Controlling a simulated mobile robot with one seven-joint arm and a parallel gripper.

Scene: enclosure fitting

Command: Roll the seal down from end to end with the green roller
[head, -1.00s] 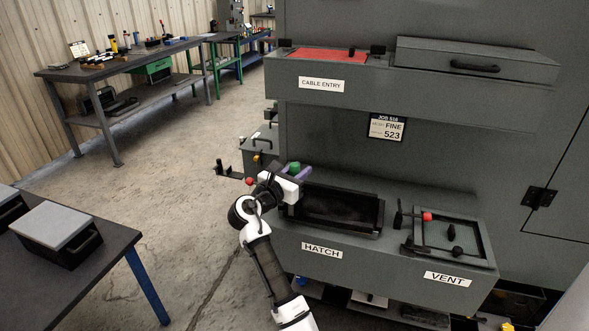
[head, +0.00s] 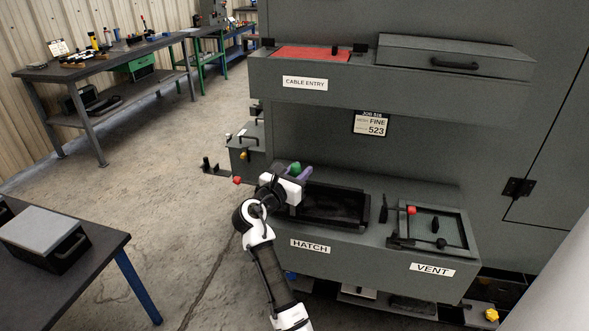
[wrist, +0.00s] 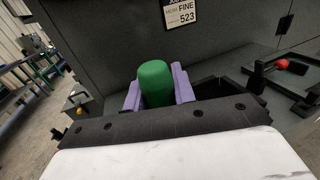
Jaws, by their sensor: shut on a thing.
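The green roller (wrist: 155,83) is held upright between the purple fingers of my gripper (wrist: 157,92); its lower end is hidden by the gripper body. In the head view the green top (head: 295,168) shows between the fingers of my gripper (head: 300,171). My gripper is over the left end of the hatch opening (head: 336,204), at its back-left corner in the picture. The opening has a raised dark frame (head: 362,221). I cannot make out the seal apart from this dark frame, nor whether the roller touches it.
To the right is the vent opening (head: 455,222) with a red-knobbed clamp (head: 411,210). The cable entry shelf (head: 360,93) juts out above. The cabinet wall stands behind the hatch. A dark table (head: 108,260) with a grey-lidded box (head: 50,232) is at left. Floor between is clear.

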